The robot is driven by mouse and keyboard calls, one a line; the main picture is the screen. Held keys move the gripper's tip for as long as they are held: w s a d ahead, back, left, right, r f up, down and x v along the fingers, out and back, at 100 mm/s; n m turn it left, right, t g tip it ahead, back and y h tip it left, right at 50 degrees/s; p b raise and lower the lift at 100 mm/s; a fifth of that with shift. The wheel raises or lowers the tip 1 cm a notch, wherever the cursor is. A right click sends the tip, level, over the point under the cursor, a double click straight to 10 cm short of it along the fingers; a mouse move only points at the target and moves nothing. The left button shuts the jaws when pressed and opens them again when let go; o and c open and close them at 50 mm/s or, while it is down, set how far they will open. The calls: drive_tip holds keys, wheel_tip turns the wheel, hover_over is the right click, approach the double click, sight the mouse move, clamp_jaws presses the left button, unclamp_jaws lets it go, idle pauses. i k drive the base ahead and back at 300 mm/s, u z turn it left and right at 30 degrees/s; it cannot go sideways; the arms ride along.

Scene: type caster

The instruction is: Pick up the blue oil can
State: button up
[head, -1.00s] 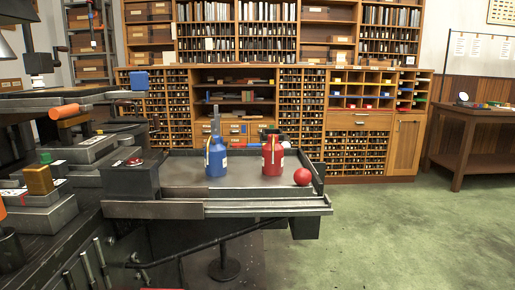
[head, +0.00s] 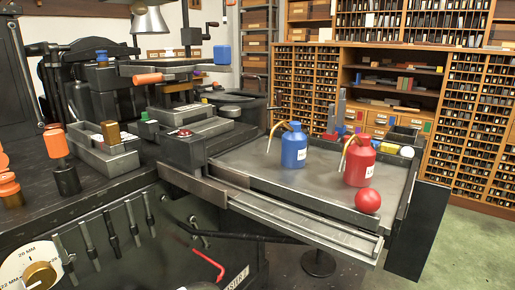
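The blue oil can (head: 294,149) stands upright on the grey metal tray table (head: 262,177), with a white label on its front and a curved brass spout on its left. A red can (head: 359,163) of the same shape, also with a brass spout, stands upright to its right and a little nearer. The two cans look close but apart. My gripper is not in view, so its state and its distance from the can do not show.
A red ball (head: 367,200) lies near the tray's front right corner. Dark machine blocks (head: 194,146) border the tray on the left. A workbench with hanging tools (head: 109,231) fills the lower left. Wooden type cabinets (head: 470,110) stand behind. Green floor shows at right.

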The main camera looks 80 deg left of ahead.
sight(295, 142)
drive_tip(key=u, duration=2)
